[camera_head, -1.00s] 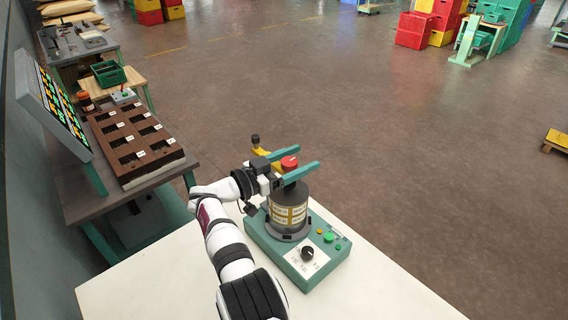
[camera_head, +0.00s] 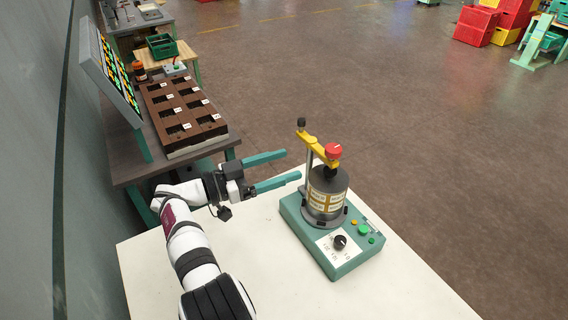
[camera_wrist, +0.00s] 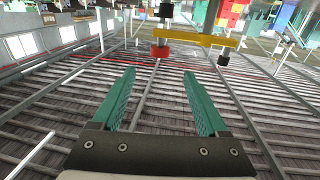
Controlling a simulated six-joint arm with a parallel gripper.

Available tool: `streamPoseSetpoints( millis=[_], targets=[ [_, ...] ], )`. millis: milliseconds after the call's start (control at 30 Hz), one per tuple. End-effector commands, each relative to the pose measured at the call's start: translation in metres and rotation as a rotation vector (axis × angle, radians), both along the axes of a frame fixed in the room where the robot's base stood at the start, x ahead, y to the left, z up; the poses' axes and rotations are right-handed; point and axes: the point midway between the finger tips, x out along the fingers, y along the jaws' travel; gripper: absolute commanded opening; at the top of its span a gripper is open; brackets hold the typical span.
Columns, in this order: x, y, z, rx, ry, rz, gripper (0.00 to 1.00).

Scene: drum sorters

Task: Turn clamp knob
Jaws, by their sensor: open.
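The red clamp knob (camera_head: 333,150) sits on a yellow clamp arm (camera_head: 315,146) above a dark drum (camera_head: 327,190) with a label band. The drum stands on a green machine base (camera_head: 345,262). In the wrist view the red knob (camera_wrist: 160,51) and yellow arm (camera_wrist: 200,39) show upper middle, beyond the fingertips. My gripper (camera_head: 294,166) is open and empty, with its two green fingers pointing right. It is left of the knob and apart from it. In the wrist view my gripper (camera_wrist: 158,75) has nothing between its fingers.
The base has a black dial (camera_head: 339,242) and a green button (camera_head: 364,230). A black-topped post end (camera_head: 301,123) rises at the clamp arm's left end. A brown slotted tray (camera_head: 185,112) lies on the side bench. The white table (camera_head: 235,265) is bare around the base.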

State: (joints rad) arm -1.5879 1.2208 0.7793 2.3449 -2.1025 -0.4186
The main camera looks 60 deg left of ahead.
Motion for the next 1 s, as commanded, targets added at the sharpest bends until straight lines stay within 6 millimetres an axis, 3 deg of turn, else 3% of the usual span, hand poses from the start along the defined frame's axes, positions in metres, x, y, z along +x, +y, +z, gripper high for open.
streamPoseSetpoints(
  millis=[233, 400, 533, 1000],
  targets=[
    [0.005, -0.021, 0.011, 0.012, -0.045, 0.237, 0.77],
    [0.003, -0.046, 0.002, 0.005, -0.005, 0.373, 0.77],
    [0.013, -0.048, -0.002, 0.002, 0.005, 0.392, 0.77],
    [0.13, -0.017, -0.002, 0.0, 0.005, 0.389, 0.77]
  ],
)
